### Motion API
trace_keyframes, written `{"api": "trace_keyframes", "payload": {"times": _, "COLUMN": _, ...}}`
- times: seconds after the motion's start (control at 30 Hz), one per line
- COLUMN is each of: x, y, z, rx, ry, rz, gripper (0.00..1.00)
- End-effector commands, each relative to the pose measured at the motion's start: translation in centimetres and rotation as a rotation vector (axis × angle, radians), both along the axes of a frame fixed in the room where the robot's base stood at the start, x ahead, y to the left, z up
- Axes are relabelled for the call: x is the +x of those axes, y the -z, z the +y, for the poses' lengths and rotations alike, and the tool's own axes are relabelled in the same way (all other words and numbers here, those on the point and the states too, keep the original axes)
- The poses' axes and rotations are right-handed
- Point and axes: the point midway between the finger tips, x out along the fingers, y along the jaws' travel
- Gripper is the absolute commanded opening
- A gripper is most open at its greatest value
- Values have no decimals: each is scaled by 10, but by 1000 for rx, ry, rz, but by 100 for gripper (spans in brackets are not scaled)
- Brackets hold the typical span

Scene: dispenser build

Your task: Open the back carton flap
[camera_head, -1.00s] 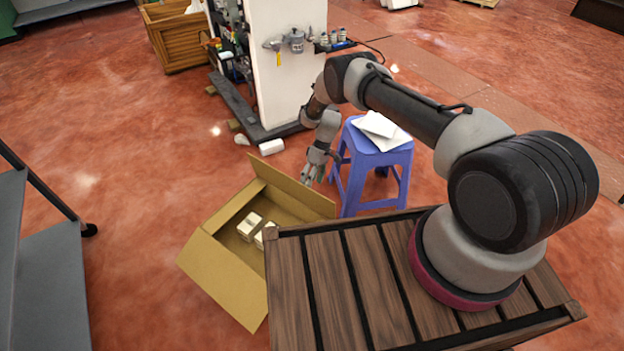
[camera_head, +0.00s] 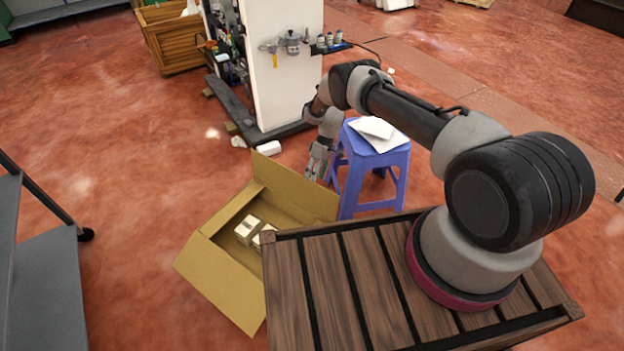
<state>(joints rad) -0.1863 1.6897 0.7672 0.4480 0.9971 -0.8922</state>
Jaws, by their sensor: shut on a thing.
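The open cardboard carton (camera_head: 216,279) sits on the floor left of my wooden-slatted base. Its back flap (camera_head: 290,193) stands up and leans along the carton's far side. The near left flap (camera_head: 222,285) is folded outward. Two pale small boxes (camera_head: 247,229) lie inside; one is partly hidden by my base. My gripper (camera_head: 316,176) points down at the top edge of the back flap and is shut on it. The exact contact of the fingertips is too small to see clearly.
A blue stool (camera_head: 374,168) with white sheets on it stands close to the right of my gripper. A white cabinet (camera_head: 280,75) stands behind. A grey shelf cart (camera_head: 45,285) is at far left. The floor left of the carton is clear.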

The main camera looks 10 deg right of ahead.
Motion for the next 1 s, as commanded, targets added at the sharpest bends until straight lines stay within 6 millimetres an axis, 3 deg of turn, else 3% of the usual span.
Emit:
{"api": "trace_keyframes", "payload": {"times": 0.1, "x": 2, "y": 4, "z": -7, "rx": -3, "ry": 1, "rz": 6, "gripper": 26}}
{"api": "trace_keyframes", "payload": {"times": 0.6, "x": 30, "y": -6, "z": -32, "rx": 0, "ry": 1, "rz": 3, "gripper": 26}}
{"api": "trace_keyframes", "payload": {"times": 1.0, "x": 34, "y": -9, "z": -35, "rx": 0, "ry": 0, "rz": 2, "gripper": 26}}
